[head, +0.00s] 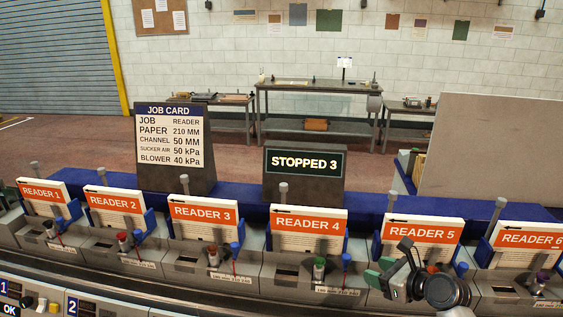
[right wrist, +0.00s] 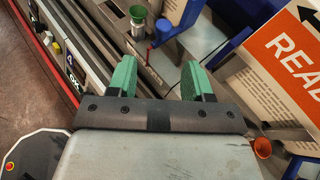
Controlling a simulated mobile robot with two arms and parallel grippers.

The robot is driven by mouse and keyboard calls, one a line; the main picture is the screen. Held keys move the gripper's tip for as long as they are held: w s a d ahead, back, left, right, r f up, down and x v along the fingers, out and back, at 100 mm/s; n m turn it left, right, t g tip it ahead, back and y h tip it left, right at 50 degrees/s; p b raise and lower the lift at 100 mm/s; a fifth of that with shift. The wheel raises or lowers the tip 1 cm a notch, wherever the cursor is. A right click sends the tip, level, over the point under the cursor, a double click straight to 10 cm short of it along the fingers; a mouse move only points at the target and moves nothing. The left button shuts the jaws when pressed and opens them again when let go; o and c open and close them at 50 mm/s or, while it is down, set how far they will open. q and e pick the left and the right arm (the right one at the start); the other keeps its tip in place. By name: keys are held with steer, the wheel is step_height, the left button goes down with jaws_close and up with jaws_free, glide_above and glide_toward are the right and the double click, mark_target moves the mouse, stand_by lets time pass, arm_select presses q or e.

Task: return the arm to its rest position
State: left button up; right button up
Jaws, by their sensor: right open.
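My right gripper (head: 380,271) is in front of the Reader 5 station (head: 421,238) in the head view. Its green fingers also show in the right wrist view (right wrist: 158,78), spread apart with nothing between them. Part of the right arm's dark wrist shows beside it.
A row of reader stations with orange labels, such as Reader 3 (head: 206,214) and Reader 4 (head: 307,226), lines the machine. A sign (head: 304,163) reads "STOPPED 3". A job card (head: 169,137) stands behind Reader 2. A grey panel (head: 495,150) stands at right.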

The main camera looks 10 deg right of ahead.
steer(key=s+a+f+n+g+h, duration=0.1)
steer(key=s+a+f+n+g, duration=0.1)
steer(key=s+a+f+n, duration=0.4)
steer(key=s+a+f+n+g+h, duration=0.1)
steer(key=s+f+n+g, duration=0.15)
steer(key=s+n, duration=0.5)
steer(key=s+a+n+g+h, duration=0.2)
steer(key=s+n+g+h, duration=0.2)
steer(key=s+n, duration=1.35)
step_height(320, 180, down, 25)
steer(key=s+d+f+g, duration=0.2)
steer(key=s+f, duration=1.5)
steer(key=f, duration=0.1)
steer(key=shift+s+d+n, duration=0.2)
steer(key=shift+d+n, duration=0.05)
steer(key=shift+n, duration=0.15)
